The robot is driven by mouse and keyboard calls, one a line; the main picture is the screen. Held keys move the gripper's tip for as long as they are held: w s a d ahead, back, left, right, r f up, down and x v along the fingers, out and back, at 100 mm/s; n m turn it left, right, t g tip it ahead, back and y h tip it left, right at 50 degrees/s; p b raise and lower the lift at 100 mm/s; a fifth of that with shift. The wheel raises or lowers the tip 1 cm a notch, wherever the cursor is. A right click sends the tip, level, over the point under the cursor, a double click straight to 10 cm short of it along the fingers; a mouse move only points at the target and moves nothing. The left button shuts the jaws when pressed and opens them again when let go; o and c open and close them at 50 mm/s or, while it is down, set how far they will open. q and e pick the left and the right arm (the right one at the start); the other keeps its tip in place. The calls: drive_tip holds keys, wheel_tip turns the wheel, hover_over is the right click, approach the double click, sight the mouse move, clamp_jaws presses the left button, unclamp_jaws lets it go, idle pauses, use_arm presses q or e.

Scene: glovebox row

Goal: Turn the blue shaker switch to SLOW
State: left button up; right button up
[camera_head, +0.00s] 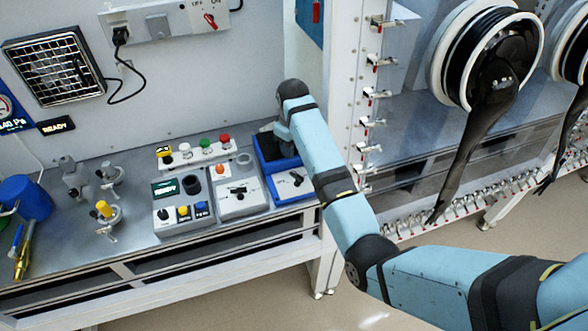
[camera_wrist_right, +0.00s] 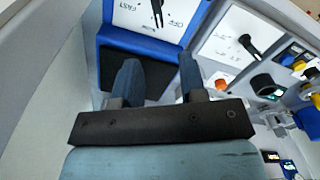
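The blue shaker (camera_head: 284,165) stands at the right end of the bench, with a dark recessed top and a white front panel. Its small black switch (camera_head: 296,180) is on that panel. In the right wrist view the shaker's blue rim (camera_wrist_right: 140,42) lies just beyond my fingers, and the black switch (camera_wrist_right: 157,13) is at the top edge. My left gripper is not in view.
A grey unit with a white panel and black lever (camera_head: 238,190) stands left of the shaker. A white post (camera_head: 345,100) rises close to the right of my arm. Glove ports are beyond it.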

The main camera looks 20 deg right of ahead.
sight(294, 172)
wheel_tip(294, 172, down, 10)
drive_tip(key=shift+d+f+p, duration=0.1)
drive_tip(key=shift+p, duration=0.5)
clamp_jaws()
